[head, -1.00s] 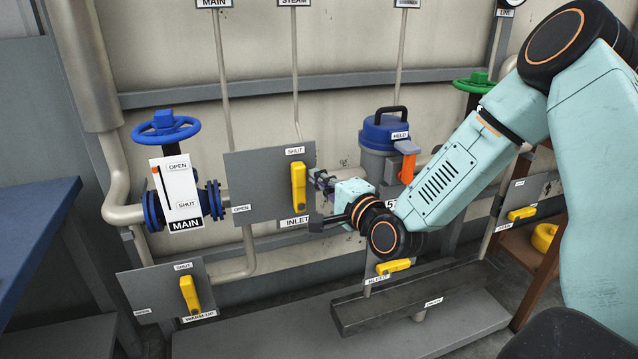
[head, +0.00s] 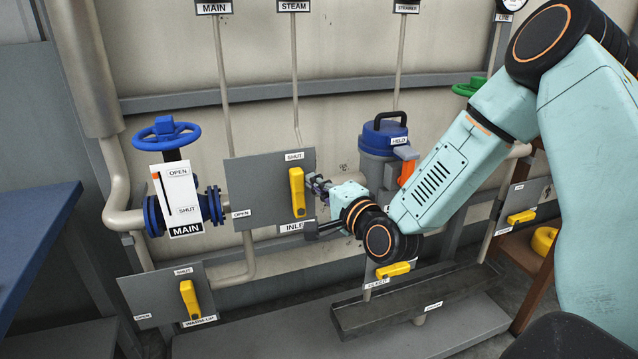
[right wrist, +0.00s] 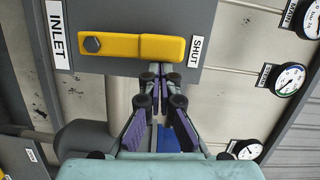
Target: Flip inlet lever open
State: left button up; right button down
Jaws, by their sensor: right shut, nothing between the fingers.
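The yellow inlet lever (head: 297,192) stands upright on a grey plate (head: 262,190), with its upper end at the SHUT label (head: 294,156). The OPEN label (head: 241,213) is at the plate's lower left. My right gripper (head: 313,183) is at the plate's right edge, just right of the lever. In the right wrist view the lever (right wrist: 130,47) lies across the plate, and the right gripper (right wrist: 160,68) has its fingertips together near the lever's SHUT end. Nothing is between them; contact with the lever is unclear. My left gripper is not in view.
The blue MAIN handwheel valve (head: 166,130) stands to the left. A blue-lidded strainer (head: 384,134) with an orange latch stands behind my right arm.

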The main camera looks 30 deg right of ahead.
aim_at(293, 182)
jog(key=a+n, duration=0.1)
jog(key=n+p, duration=0.1)
jog(key=a+n+g+p, duration=0.1)
jog(key=shift+w+a+r, duration=0.3)
jog(key=shift+a, duration=0.05)
jog(key=shift+w+a+n+p, duration=0.15)
jog(key=shift+a+n+p, duration=0.35)
jog(key=shift+n, duration=0.5)
jog(key=shift+w+a+f+n+g+h+p, duration=0.1)
jog(key=shift+a+f+n+g+h+p, duration=0.1)
jog(key=shift+a+n, duration=0.35)
jog(key=shift+w+a+f+n+g+h+p, duration=0.1)
jog(key=shift+a+n+g+h+p, duration=0.1)
jog(key=shift+a+n, duration=0.3)
jog(key=shift+w+a+f+n+h+p, duration=0.1)
jog(key=shift+a+f+n+h+p, duration=0.2)
jog(key=shift+n, duration=0.3)
jog(key=shift+w+a+f+n+h+p, duration=0.1)
jog(key=shift+a+n+p, duration=0.05)
jog(key=shift+a+n, duration=0.35)
jog(key=shift+w+a+f+n+g+h+p, duration=0.15)
jog(key=shift+a+f+n+g+h+p, duration=0.35)
jog(key=shift+n, duration=0.65)
jog(key=shift+w+a+f+n+h, duration=0.1)
jog(key=shift+a+f+n+h, duration=0.3)
jog(key=shift+f+n, duration=0.5)
jog(key=shift+a+f, duration=0.2)
jog(key=shift+f, duration=0.1)
